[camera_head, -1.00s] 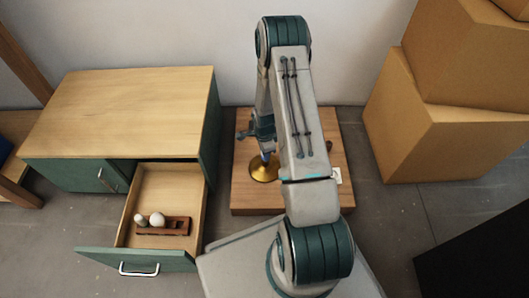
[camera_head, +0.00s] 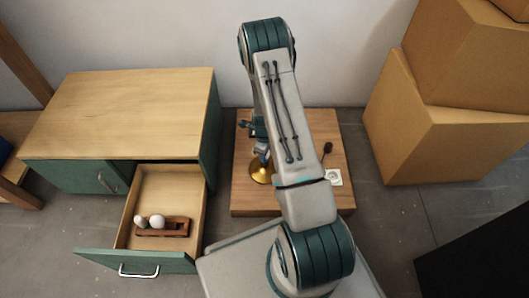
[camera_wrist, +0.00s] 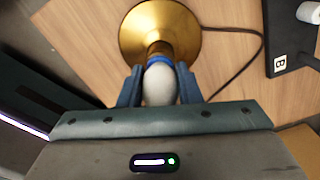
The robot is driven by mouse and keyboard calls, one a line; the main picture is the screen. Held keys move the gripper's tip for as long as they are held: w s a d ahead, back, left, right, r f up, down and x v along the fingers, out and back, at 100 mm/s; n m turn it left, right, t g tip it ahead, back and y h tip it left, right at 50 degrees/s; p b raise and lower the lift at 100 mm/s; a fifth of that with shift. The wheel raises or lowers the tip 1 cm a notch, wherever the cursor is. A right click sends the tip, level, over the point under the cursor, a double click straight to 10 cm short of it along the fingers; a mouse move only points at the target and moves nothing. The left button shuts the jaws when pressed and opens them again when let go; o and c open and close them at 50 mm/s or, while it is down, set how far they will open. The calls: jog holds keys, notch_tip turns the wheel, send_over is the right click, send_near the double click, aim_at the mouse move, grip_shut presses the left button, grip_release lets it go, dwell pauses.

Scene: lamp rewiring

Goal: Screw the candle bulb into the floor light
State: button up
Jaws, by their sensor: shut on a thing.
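The floor light's round brass base (camera_head: 261,172) stands on the wooden board, and its brass flare and neck show at the top of the wrist view (camera_wrist: 160,28). My gripper (camera_wrist: 160,88) is shut on the pale candle bulb (camera_wrist: 160,86), one finger on each side. The bulb lines up with the lamp's neck, with a blue ring between them. I cannot tell how far the bulb sits in the socket. In the head view my gripper (camera_head: 262,147) is above the brass base, partly hidden by my arm, and the bulb is not clear there.
The wooden board (camera_head: 240,198) also carries a white socket plate (camera_head: 333,178). A dark block marked B (camera_wrist: 290,40) lies right of the lamp, with a cable nearby. An open drawer (camera_head: 191,187) at left holds a rack (camera_head: 177,228) with white bulbs. Cardboard boxes (camera_head: 450,145) stand right.

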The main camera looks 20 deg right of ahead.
jog(key=m+p, duration=0.1)
jog(key=m, duration=0.4)
jog(key=shift+r, duration=0.15)
jog(key=m+p, duration=0.1)
jog(key=m, duration=0.2)
jog(key=shift+w, duration=0.1)
jog(key=m+p, duration=0.3)
jog(key=m, duration=0.2)
jog(key=shift+r, duration=0.1)
jog(key=m, duration=0.1)
jog(key=m+p, duration=0.1)
jog(key=m, duration=0.1)
jog(key=shift+d+f, duration=0.1)
jog(key=shift+f, duration=0.15)
jog(key=o, duration=1)
